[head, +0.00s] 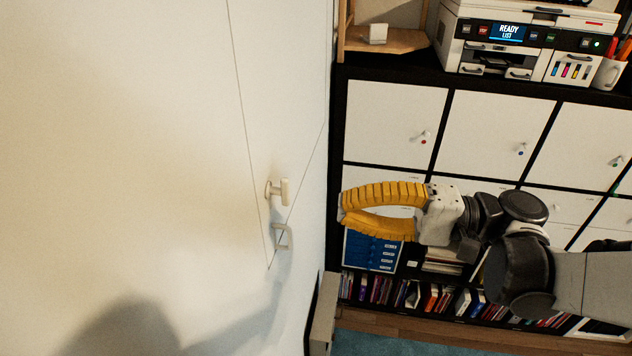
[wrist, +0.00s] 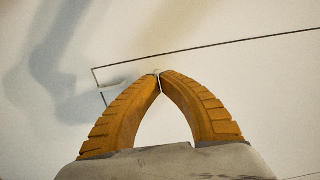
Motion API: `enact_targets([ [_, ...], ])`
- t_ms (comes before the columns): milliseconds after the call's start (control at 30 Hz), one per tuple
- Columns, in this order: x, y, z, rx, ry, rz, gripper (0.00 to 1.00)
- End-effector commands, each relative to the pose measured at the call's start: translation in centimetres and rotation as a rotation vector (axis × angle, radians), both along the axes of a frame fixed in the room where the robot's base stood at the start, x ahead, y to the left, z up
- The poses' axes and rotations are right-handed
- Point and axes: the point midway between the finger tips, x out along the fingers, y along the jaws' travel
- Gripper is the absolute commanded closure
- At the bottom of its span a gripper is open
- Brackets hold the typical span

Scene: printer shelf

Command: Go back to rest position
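My gripper (head: 342,212) has two yellow ribbed fingers. In the head view it points left, in front of the black shelf unit and to the right of the white wall. In the wrist view its fingertips (wrist: 160,76) come together at the tip, with a bowed gap between the fingers further back. No object shows held in it. A small pale sliver shows at the tips, too small to identify.
The white wall (head: 130,130) has thin dark lines, a pale knob (head: 278,190) and a pale handle (head: 284,237). The shelf unit has white doors (head: 395,120) and books below. A printer (head: 525,40) and a pen cup (head: 609,73) stand on top.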

Motion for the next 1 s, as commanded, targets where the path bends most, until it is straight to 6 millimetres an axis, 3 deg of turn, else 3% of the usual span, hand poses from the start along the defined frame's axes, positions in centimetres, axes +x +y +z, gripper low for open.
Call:
enact_targets([
  [233,-0.3,-1.0,-0.4,-0.01,0.003,-0.002,1.0],
  [333,-0.3,-0.3,-3.1,-0.078,0.028,-0.021,1.0],
  [467,-0.4,0.8,-11.2,-0.299,0.078,-0.087,1.0],
  [533,-0.9,0.7,-16.7,-0.467,0.09,-0.134,1.0],
  [700,-2.3,-3.0,-28.5,-0.896,0.023,-0.246,1.0],
  [833,-3.0,-7.3,-34.2,-1.189,-0.107,-0.312,1.0],
  [1000,-3.2,-11.4,-36.9,-1.442,-0.284,-0.358,1.0],
])
